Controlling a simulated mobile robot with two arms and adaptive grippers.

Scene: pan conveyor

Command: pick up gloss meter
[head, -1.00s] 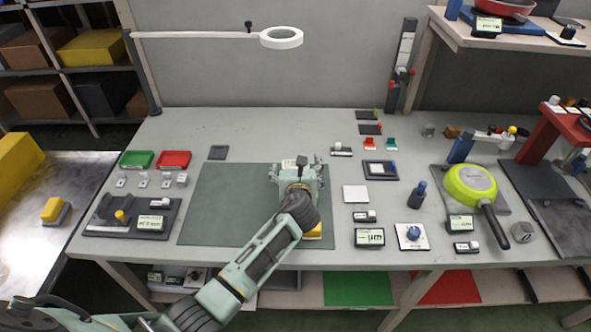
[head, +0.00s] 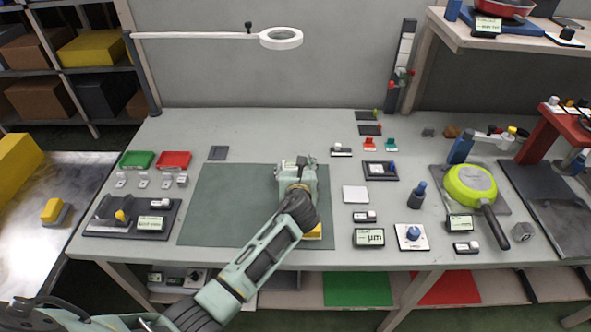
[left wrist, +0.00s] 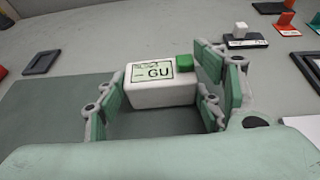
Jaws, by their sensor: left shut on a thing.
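The gloss meter (left wrist: 160,92) is a small white box with a "GU" display and a green button on top, seen in the left wrist view. In the head view only its top (head: 288,164) shows beyond my wrist, near the back edge of the dark green mat (head: 225,205). My left gripper (head: 296,166) is shut on it, with one finger on each side; the fingers also flank it in the left wrist view (left wrist: 168,98). My own gripper hides its lower part in the head view. My right gripper is in neither view.
A yellow thing (head: 314,235) shows partly under my left arm at the mat's front. A white square plate (head: 355,194) and several small meters lie to the right. A green pan (head: 470,184) is farther right. Green (head: 137,159) and red (head: 174,159) trays stand at the left.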

